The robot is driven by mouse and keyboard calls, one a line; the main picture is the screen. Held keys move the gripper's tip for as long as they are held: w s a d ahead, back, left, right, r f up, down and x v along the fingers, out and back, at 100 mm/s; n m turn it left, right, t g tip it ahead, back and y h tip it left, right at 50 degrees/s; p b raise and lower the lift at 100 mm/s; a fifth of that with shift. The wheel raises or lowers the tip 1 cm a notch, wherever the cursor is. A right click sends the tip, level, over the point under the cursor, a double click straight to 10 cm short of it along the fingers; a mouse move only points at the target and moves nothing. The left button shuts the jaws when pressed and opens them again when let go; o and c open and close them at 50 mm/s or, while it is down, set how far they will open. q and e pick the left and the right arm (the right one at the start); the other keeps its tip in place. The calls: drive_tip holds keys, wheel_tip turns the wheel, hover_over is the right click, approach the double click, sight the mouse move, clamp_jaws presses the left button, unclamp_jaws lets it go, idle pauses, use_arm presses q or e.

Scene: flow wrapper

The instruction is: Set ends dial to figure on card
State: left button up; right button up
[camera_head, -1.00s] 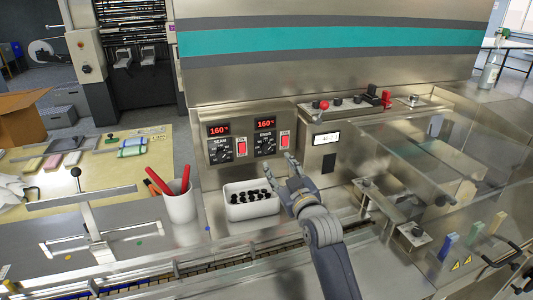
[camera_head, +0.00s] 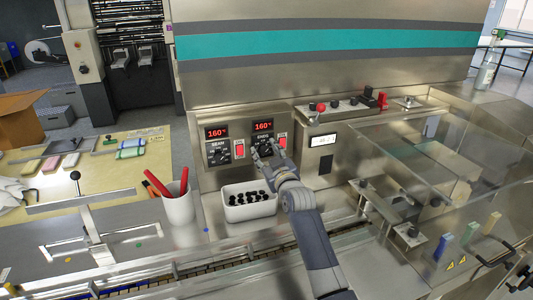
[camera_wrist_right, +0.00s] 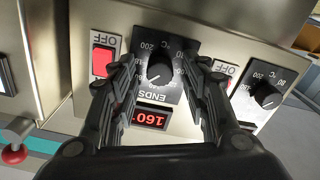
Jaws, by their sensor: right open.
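The ends dial (camera_head: 265,146) is a black knob on a black scale plate, under a red display (camera_head: 263,125) reading 160. In the right wrist view the ends dial (camera_wrist_right: 160,72) sits between the fingers of my right gripper (camera_wrist_right: 160,70), with gaps on both sides. In the head view my right gripper (camera_head: 268,153) is open in front of the ends dial and partly covers it. The seam dial (camera_head: 219,154) is to the left, under its own display (camera_head: 217,132) reading 160. I cannot make out a card with a figure. My left gripper is not in view.
Red switches (camera_head: 239,150) stand beside each dial, one (camera_wrist_right: 102,62) close to a finger. A clear guard (camera_head: 400,160) is to the right.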

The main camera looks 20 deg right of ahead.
clamp_jaws()
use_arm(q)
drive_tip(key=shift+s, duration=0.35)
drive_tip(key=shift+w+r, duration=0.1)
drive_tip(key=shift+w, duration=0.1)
use_arm(e)
drive_tip(key=m+p, duration=0.1)
drive_tip(key=m, duration=0.1)
drive_tip(key=shift+r+m, duration=0.1)
drive_tip(key=shift+m, duration=0.3)
drive_tip(key=m+p, duration=0.1)
drive_tip(key=m, duration=0.2)
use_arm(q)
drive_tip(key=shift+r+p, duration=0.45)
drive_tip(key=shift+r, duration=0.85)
use_arm(e)
drive_tip(key=shift+d+m, duration=0.1)
drive_tip(key=shift+m, duration=1.4)
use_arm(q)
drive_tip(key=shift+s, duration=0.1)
